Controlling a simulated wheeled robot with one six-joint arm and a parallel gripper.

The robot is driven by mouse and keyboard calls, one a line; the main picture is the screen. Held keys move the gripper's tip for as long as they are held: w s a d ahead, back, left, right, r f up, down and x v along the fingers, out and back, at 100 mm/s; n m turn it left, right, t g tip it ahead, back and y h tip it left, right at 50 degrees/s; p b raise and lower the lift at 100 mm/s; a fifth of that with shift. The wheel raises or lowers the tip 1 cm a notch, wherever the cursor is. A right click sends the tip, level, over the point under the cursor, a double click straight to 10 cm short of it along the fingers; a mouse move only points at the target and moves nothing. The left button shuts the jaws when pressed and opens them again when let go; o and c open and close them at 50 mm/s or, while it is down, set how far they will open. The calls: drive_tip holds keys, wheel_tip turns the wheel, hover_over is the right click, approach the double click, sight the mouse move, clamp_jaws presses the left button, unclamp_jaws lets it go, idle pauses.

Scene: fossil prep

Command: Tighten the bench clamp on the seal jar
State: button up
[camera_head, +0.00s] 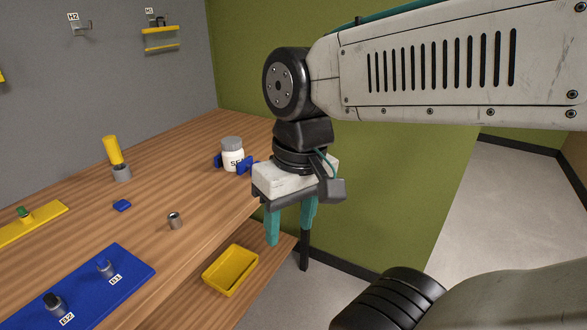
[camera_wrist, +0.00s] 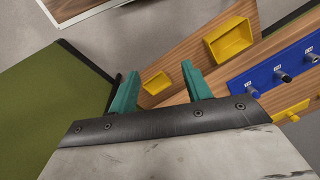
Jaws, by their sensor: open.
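The seal jar (camera_head: 233,160) is white with a grey lid and partly readable dark lettering. It stands upright toward the far right end of the wooden bench. The blue bench clamp (camera_head: 245,166) shows on both sides of the jar; whether its jaws touch the jar cannot be told. My gripper (camera_head: 289,234) hangs fingers down, to the right of and nearer than the jar, past the bench edge. Its teal fingers are apart with nothing between them, as the wrist view (camera_wrist: 161,76) also shows. Neither jar nor clamp is recognisable in the wrist view.
A yellow tray (camera_head: 230,288) sits on a lower shelf. On the bench are a blue board (camera_head: 84,292) with pegs B1 and B2, a small metal cup (camera_head: 175,221), a blue block (camera_head: 122,205), a yellow-handled tool (camera_head: 112,150) and a yellow plate (camera_head: 42,225). Floor is clear at right.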

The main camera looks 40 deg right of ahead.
drive_tip(key=w+f+m+t+y, duration=0.1)
drive_tip(key=w+f+m+y, duration=0.1)
drive_tip(key=w+m+y, duration=0.55)
drive_tip(key=w+f+m+t+y, duration=0.25)
drive_tip(key=w+m+y, duration=0.25)
drive_tip(key=w, duration=0.5)
drive_tip(key=w+d+f+m+t+h, duration=0.2)
drive_tip(key=w+d+f+m+t, duration=0.15)
drive_tip(key=d+m, duration=0.35)
drive_tip(key=w+d+f+m+t+h, duration=0.3)
drive_tip(key=d+f+m+t, duration=0.15)
drive_tip(key=d, duration=0.35)
drive_tip(key=w+d+f+m+t+h, duration=0.25)
drive_tip(key=d+f+m+t, duration=0.25)
drive_tip(key=d, duration=0.3)
drive_tip(key=x, duration=0.8)
drive_tip(key=shift+w+r, duration=0.15)
drive_tip(key=shift+r, duration=0.05)
drive_tip(key=c, duration=0.7)
